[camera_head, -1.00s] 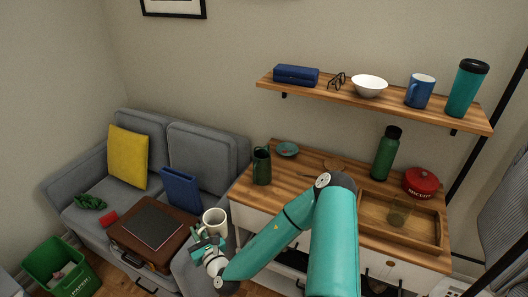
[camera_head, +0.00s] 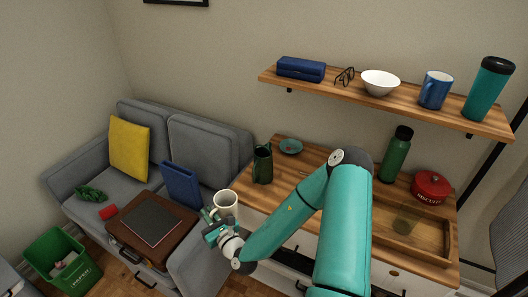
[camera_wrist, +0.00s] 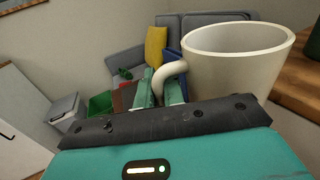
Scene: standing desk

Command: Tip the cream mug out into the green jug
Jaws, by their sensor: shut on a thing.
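The cream mug (camera_head: 226,205) is upright in the air, in front of the desk's left end. My gripper (camera_head: 213,230) is shut on its handle. In the wrist view the mug (camera_wrist: 235,75) stands to the right of my gripper (camera_wrist: 160,92), with its handle between the two fingers. The mug's inside bottom is hidden, so its contents cannot be told. The dark green jug (camera_head: 263,166) stands upright on the desk's left end, behind and to the right of the mug and apart from it. A dark green part at the right edge of the wrist view looks like the jug.
On the wooden desk (camera_head: 300,167) are a teal saucer (camera_head: 291,147), a green bottle (camera_head: 395,155), a red biscuit tin (camera_head: 431,187) and a wooden tray (camera_head: 433,238) with a glass. A shelf (camera_head: 355,86) hangs above. A grey sofa (camera_head: 208,150) stands left of the desk.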

